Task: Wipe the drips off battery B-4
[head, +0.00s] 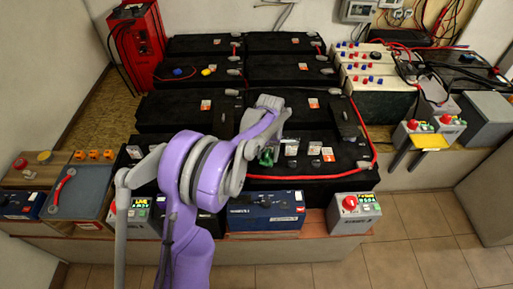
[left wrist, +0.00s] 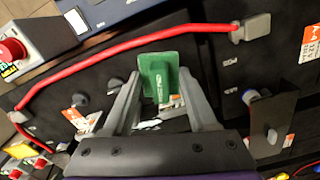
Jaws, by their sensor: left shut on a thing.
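My left gripper (head: 266,150) is shut on a small green pad (left wrist: 158,78) with pale lettering. In the left wrist view the pad sits between the fingertips (left wrist: 160,100). The gripper is over the front right black battery (head: 345,158), whose top carries a red cable, white labels and an orange-and-white tag. I cannot tell whether the pad touches the battery top. No B-4 marking is readable, and I cannot make out drips. My purple arm hides part of the front batteries. My right gripper is not in view.
More black batteries (head: 275,70) stand in rows behind. The red cable (head: 362,130) runs along the right side. A blue box (head: 268,212) and a grey red-button box (head: 352,212) stand in front. A red cabinet (head: 138,45) is at back left. Tiled floor (head: 420,220) is clear at right.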

